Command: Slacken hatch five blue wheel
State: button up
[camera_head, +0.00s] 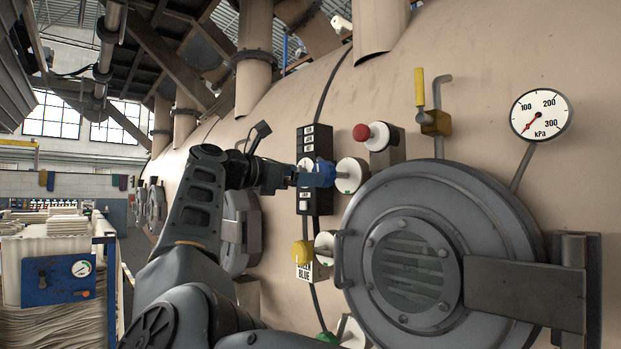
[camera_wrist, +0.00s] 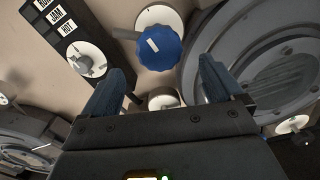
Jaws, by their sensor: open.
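The blue wheel (camera_head: 324,172) sits on a white round flange (camera_head: 351,175) on the tank wall, up and left of a big grey round hatch (camera_head: 480,215). In the wrist view the blue wheel (camera_wrist: 159,47) lies just beyond my fingertips, roughly centred between them. My gripper (camera_wrist: 158,75) is open and empty, its two blue-grey fingers apart. In the head view my gripper (camera_head: 292,178) reaches the wheel from the left; the exact gap is hard to tell. No hatch number is readable.
A black control box (camera_head: 314,140) stands close behind my gripper. A red knob (camera_head: 361,132) is above right, a yellow wheel (camera_head: 302,252) below, a green one (camera_head: 326,338) lower still. A pressure gauge (camera_head: 541,115) and a yellow-handled valve (camera_head: 435,122) are at the right.

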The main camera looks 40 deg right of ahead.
aim_at(322, 172)
jog(key=shift+a, duration=0.35)
jog(key=shift+w+d+r+n+p, duration=0.1)
jog(key=shift+d+r+n+p, duration=0.05)
jog(key=shift+d+n+p, duration=1.4)
jog(key=shift+w+d+r+n+p, duration=0.15)
jog(key=shift+d+n+p, duration=0.95)
jog(key=shift+p, duration=0.95)
jog(key=shift+s+d+r+n+p, duration=0.1)
jog(key=shift+d+r+n+p, duration=0.05)
jog(key=shift+d+n+p, duration=1.4)
jog(key=shift+a+m, duration=0.2)
jog(key=shift+m, duration=0.1)
jog(key=shift+c, duration=0.3)
